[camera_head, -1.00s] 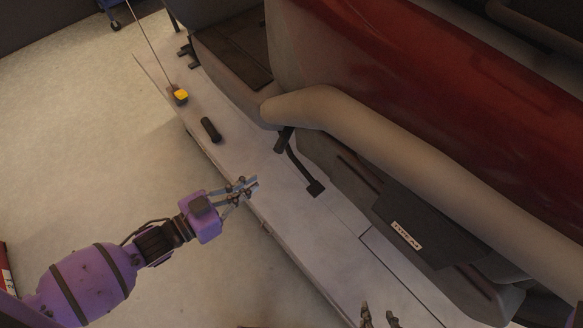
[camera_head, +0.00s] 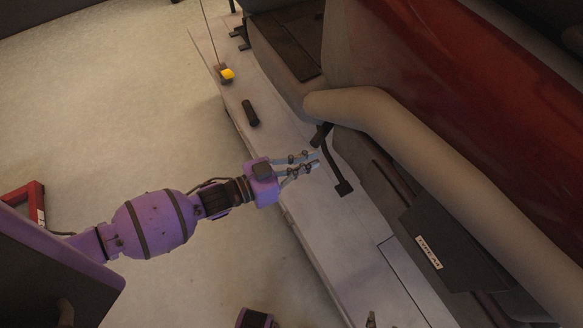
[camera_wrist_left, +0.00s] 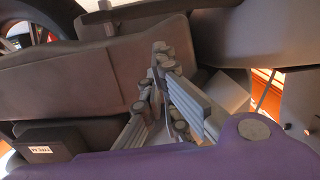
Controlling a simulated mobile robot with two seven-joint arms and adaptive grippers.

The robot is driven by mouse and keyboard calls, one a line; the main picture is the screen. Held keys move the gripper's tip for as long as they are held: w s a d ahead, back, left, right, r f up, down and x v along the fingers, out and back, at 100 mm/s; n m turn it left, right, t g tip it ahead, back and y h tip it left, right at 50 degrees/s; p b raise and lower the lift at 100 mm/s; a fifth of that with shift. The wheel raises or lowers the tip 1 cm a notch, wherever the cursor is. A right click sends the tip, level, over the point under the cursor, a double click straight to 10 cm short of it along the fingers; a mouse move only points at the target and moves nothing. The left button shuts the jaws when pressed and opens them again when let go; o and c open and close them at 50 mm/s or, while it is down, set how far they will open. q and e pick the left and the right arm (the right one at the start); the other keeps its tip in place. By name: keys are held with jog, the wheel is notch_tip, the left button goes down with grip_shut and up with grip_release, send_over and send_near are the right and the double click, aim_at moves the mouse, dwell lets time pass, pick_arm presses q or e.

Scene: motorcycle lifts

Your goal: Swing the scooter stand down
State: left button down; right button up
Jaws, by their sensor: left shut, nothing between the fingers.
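The scooter (camera_head: 430,75) is dark red with a beige-grey lower trim and stands on a pale lift platform (camera_head: 300,215). Its stand (camera_head: 333,163) is a thin black bent lever below the trim, ending in a small square foot (camera_head: 344,188). My left gripper (camera_head: 316,160) is shut and empty, with its tips close beside the stand's upper part. I cannot tell whether they touch it. The left wrist view shows its fingers (camera_wrist_left: 162,62) in front of the scooter's grey body. Only a tip of my right gripper (camera_head: 371,321) shows at the bottom edge; its opening is unclear.
A black cylindrical grip (camera_head: 250,113) and a yellow-topped block (camera_head: 227,74) with a thin rod lie along the platform's outer edge. A labelled dark panel (camera_head: 445,245) hangs low on the scooter. The floor left of the platform is mostly clear. A red object (camera_head: 24,202) stands at far left.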

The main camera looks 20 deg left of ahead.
pick_arm(q)
jog(key=w+d+f, duration=0.3)
jog(key=shift+d, duration=0.25)
jog(key=shift+d+f, duration=0.1)
jog(key=shift+f, duration=0.05)
jog(key=shift+d+f+b, duration=0.35)
jog(key=shift+f+b, duration=0.1)
jog(key=shift+f, duration=0.1)
